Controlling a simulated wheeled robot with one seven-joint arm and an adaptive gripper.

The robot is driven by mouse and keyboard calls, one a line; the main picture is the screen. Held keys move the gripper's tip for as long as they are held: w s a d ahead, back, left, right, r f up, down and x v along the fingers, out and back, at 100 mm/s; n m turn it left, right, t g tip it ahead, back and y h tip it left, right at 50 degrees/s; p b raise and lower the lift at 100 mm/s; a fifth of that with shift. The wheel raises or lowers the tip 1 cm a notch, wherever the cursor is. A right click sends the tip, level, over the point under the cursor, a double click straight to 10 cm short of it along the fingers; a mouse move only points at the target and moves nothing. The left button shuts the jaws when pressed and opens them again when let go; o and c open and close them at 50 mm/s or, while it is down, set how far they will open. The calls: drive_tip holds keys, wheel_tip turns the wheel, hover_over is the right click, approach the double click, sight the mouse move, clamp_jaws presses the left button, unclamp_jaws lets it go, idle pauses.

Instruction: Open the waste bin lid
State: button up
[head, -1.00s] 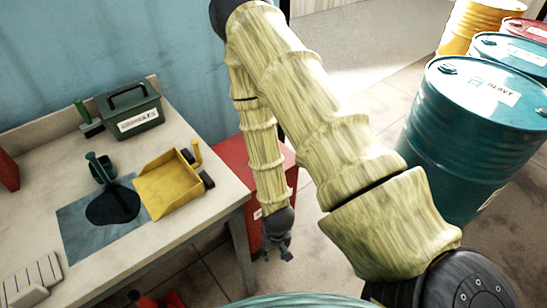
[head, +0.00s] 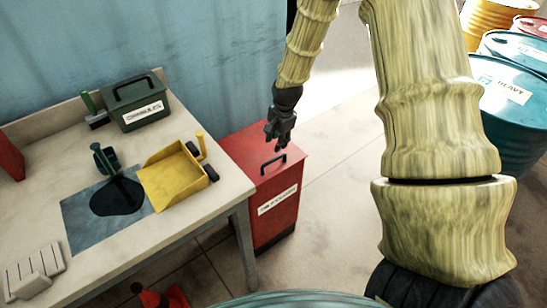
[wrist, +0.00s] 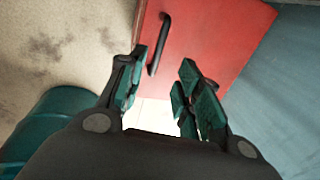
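The red waste bin (head: 275,205) stands on the floor beside the table, with a white label on its front. Its lid (head: 250,150) is closed and carries a black bar handle (head: 272,161). My gripper (head: 277,146) is above the lid, close to the handle, with its fingers pointing down. In the wrist view my gripper (wrist: 162,65) is open and empty, its green-padded fingers apart. There the handle (wrist: 160,45) lies just beyond the fingertips, nearer the left finger, on the red lid (wrist: 215,35). I cannot tell whether a finger touches the handle.
The table (head: 225,195) left of the bin holds a yellow dustpan (head: 172,180), a dark green box (head: 135,105) and a dark spill (head: 117,197). A blue wall (head: 220,60) is behind. Teal drums (head: 510,110) stand at right. Floor right of the bin is clear.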

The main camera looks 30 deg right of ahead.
sight(273, 159)
drive_tip(key=shift+w+a+f+p, duration=0.15)
drive_tip(key=shift+w+f, duration=0.2)
drive_tip(key=shift+f, duration=1.35)
drive_tip(key=shift+w+d+f+p, duration=0.15)
drive_tip(key=shift+w+f, duration=0.15)
drive_tip(key=shift+f, duration=1.45)
drive_tip(key=shift+w+a+f+p, duration=0.15)
drive_tip(key=shift+w+f, duration=0.2)
drive_tip(key=shift+f, duration=1.35)
clamp_jaws()
